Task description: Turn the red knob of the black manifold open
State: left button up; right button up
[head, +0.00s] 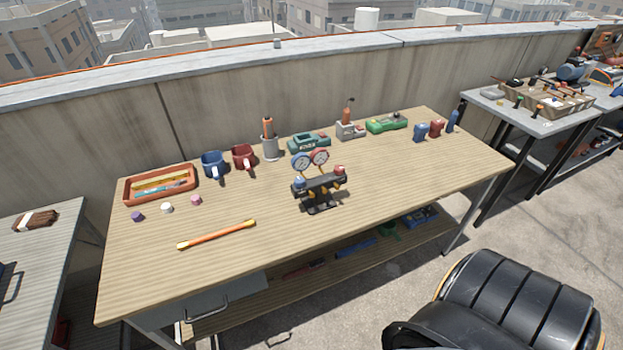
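The black manifold (322,187) stands upright on the wooden workbench (250,265), near the middle. Two round gauges, one with a blue rim (301,162) and one with a red rim (320,158), rise from its top. A red knob (340,169) sits at its right end and a blue knob (298,182) at its left end. The knob's turn position is too small to tell. Neither of my grippers is in the head view.
An orange rod (217,235) lies on the bench left of the manifold. A black chair (510,305) is at the front right. Bench right of the manifold is clear.

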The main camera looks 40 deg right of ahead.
aim_at(339, 169)
jog(key=z, duration=1.4)
